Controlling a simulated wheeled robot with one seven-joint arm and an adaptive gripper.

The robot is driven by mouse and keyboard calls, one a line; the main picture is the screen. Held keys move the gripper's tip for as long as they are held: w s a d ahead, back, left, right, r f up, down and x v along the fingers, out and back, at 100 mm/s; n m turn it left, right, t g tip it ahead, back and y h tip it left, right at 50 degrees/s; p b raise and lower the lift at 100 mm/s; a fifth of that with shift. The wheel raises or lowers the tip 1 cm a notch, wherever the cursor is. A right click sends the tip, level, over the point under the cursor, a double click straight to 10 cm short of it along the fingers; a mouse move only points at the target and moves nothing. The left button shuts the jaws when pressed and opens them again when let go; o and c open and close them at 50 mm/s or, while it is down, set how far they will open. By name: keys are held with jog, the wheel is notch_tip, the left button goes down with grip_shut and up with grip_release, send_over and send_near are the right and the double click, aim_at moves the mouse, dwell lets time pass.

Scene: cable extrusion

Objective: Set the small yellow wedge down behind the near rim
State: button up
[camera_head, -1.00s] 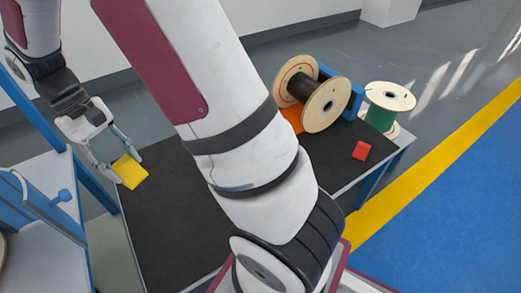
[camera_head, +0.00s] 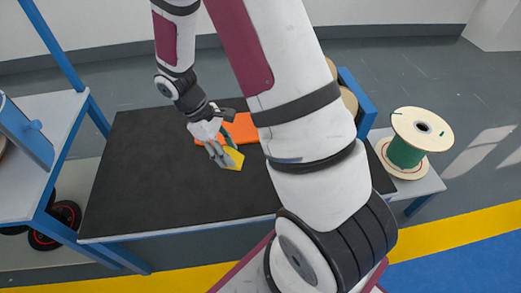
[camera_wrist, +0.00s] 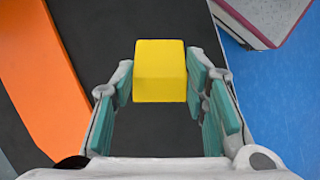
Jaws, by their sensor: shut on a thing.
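The small yellow wedge (camera_head: 235,158) is held in my gripper (camera_head: 222,154), over the black table top. In the wrist view the wedge (camera_wrist: 160,70) sits between the teal finger pads of my gripper (camera_wrist: 160,88). How high it is above the black top is hard to tell. A flat orange piece (camera_head: 241,128) lies just behind the gripper; its long edge (camera_wrist: 42,75) runs along the left of the wrist view. The wooden spool (camera_head: 349,101) is mostly hidden behind my arm, so its near rim barely shows.
The black table top (camera_head: 150,170) is clear on the left. A blue stand (camera_head: 357,95) is beside the wooden spool. A blue-framed side table (camera_head: 45,115) stands at the left.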

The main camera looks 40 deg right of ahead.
aim_at(239, 166)
jog(key=s+f+n, duration=0.1)
jog(key=f, duration=0.1)
jog(key=s+d+f+n, duration=0.1)
jog(key=f, duration=0.1)
jog(key=s+f+n+t+h, duration=0.1)
jog(key=f+n, duration=0.1)
jog(key=shift+s+d, duration=0.2)
jog(key=shift+s, duration=0.05)
jog(key=w+d, duration=0.2)
jog(key=d, duration=0.2)
jog(key=w+d+f+b, duration=0.1)
jog(key=w+d, duration=0.2)
jog(key=d, duration=0.1)
jog(key=w+d+b, duration=0.1)
jog(key=w+d, duration=0.2)
jog(key=d, duration=0.1)
jog(key=shift+w+d+f, duration=0.15)
jog(key=shift+d+f, duration=0.1)
jog(key=shift+w+d+f+b, duration=0.1)
jog(key=shift+d+f+b, duration=0.1)
jog(key=shift+f+b, duration=0.55)
jog(key=shift+w+d+f+b, duration=0.15)
jog(key=shift+f+b, duration=0.25)
jog(key=shift+f, duration=0.6)
jog(key=shift+f, duration=0.1)
jog(key=o, duration=1.3)
jog(key=shift+c, duration=0.2)
